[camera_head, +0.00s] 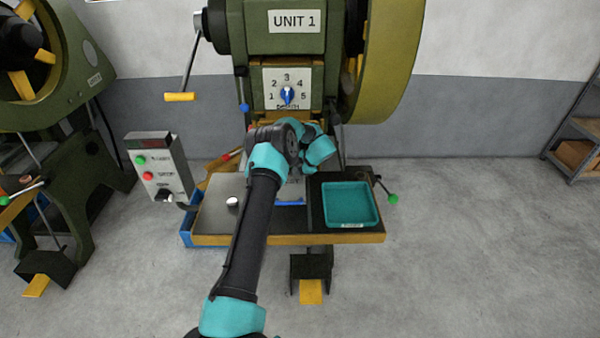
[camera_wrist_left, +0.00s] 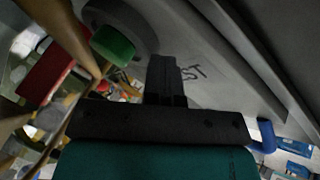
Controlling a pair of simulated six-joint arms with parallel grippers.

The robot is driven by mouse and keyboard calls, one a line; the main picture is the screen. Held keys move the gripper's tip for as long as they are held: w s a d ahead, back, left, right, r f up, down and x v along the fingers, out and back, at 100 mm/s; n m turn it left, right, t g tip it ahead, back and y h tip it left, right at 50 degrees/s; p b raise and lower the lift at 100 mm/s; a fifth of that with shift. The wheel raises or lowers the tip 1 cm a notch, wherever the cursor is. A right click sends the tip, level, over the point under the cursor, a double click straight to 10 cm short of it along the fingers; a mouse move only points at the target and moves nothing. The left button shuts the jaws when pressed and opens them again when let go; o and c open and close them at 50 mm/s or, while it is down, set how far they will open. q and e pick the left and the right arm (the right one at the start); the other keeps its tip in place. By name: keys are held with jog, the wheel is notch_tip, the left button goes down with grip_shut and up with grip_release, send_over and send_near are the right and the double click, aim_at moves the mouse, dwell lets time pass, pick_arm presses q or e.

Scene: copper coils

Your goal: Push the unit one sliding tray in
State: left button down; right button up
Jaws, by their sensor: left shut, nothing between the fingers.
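The unit one press (camera_head: 285,45) is green with a "UNIT 1" label and stands at the centre of the head view. At the front of its bed, a strip with a blue edge (camera_head: 291,203) shows just below my left wrist; it looks like the sliding tray's front. The rest of that tray is hidden behind my arm. My left arm reaches over the bed, and its fingers are hidden in the head view. In the left wrist view my left gripper (camera_wrist_left: 167,80) is shut and empty, before a grey surface with dark lettering. I cannot tell whether it touches anything. My right gripper is not in view.
A teal bin (camera_head: 350,203) sits on the bed's right side, beside a green-knobbed lever (camera_head: 392,198). A control box (camera_head: 158,165) with green and red buttons stands left. A yellow-handled crank (camera_head: 180,97) hangs upper left. A second press (camera_head: 60,110) is at far left.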

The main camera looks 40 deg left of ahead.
pick_arm(q)
jog(key=shift+r, duration=0.1)
notch_tip(320, 180, up, 4)
jog(key=shift+f, duration=0.2)
jog(key=s+d+r, duration=0.1)
jog(key=s+d, duration=1)
jog(key=shift+s, duration=0.25)
jog(key=shift+d+r, duration=0.15)
jog(key=s+d+r+m, duration=0.1)
jog(key=d+r, duration=0.1)
jog(key=d, duration=0.4)
jog(key=s+d+r+m+t, duration=0.1)
jog(key=s+d+r, duration=0.1)
jog(key=d, duration=0.5)
jog(key=shift+s+d+r+t, duration=0.2)
jog(key=shift+s+r+t, duration=0.05)
jog(key=shift+r+t, duration=0.1)
